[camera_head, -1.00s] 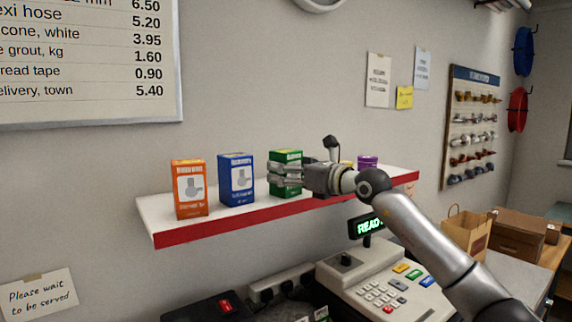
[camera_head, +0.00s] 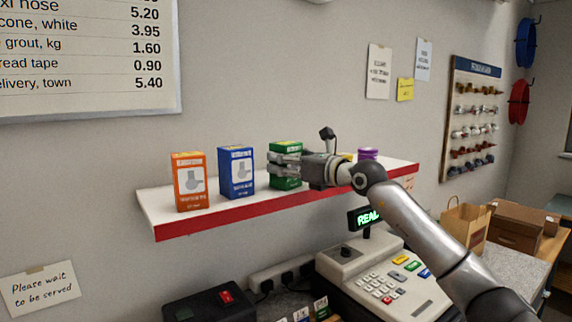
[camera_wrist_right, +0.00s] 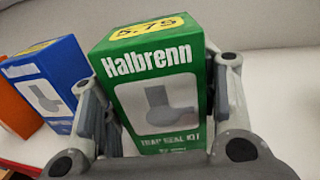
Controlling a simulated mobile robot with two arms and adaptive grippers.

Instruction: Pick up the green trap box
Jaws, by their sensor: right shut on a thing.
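The green trap box (camera_head: 286,182) stands upright on the red-edged white shelf (camera_head: 215,219). In the right wrist view the green box (camera_wrist_right: 156,60) fills the space between the two fingers, with a yellow price label on its top. My right gripper (camera_head: 283,170) reaches in from the right and is shut on the green box, one finger on each side. In the head view its fingers cover the box's middle. I cannot tell whether the box's base is clear of the shelf. My left gripper is not in view.
A blue box (camera_head: 237,172) and an orange box (camera_head: 189,182) stand left of the green box. A purple roll (camera_head: 368,154) sits right, behind my arm. Below are a cash register (camera_head: 375,275) and a black device (camera_head: 208,306).

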